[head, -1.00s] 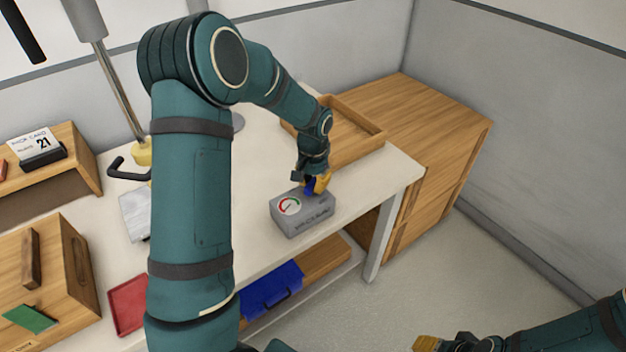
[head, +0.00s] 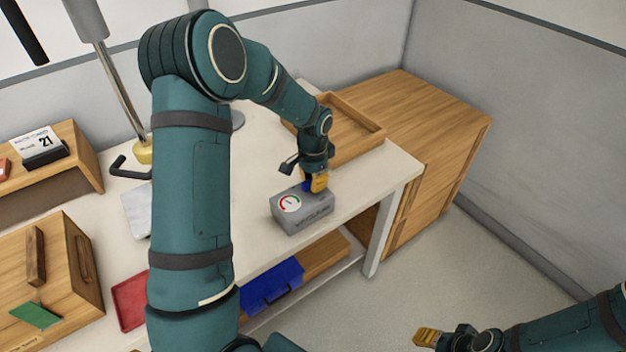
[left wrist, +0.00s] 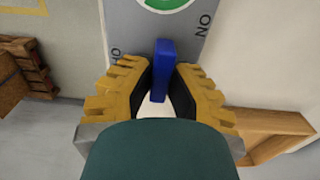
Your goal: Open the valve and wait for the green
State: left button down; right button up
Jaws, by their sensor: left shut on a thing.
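A grey box (head: 303,220) with a round red-and-green gauge (head: 290,204) stands near the front right edge of the white table. My left gripper (head: 315,184) is above its right part, shut on the blue valve handle (head: 307,187). In the left wrist view the blue handle (left wrist: 164,70) stands between the two yellow fingers, in line with the box's length. Part of the gauge (left wrist: 166,4) shows green at the top edge; the needle is too small to read. My right gripper (head: 428,337) is at the bottom, away from the table; its opening is unclear.
A wooden tray (head: 375,143) lies behind the box, by a wooden cabinet (head: 440,120). A blue case (head: 272,290) is on the lower shelf. A red tray (head: 129,302) and wooden box (head: 85,250) are at left. The floor at right is clear.

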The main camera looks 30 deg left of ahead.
pick_arm(q)
jog(key=shift+f, duration=0.1)
jog(key=c, duration=0.9)
grip_release()
jog(key=shift+c, duration=0.2)
notch_tip(320, 180, up, 12)
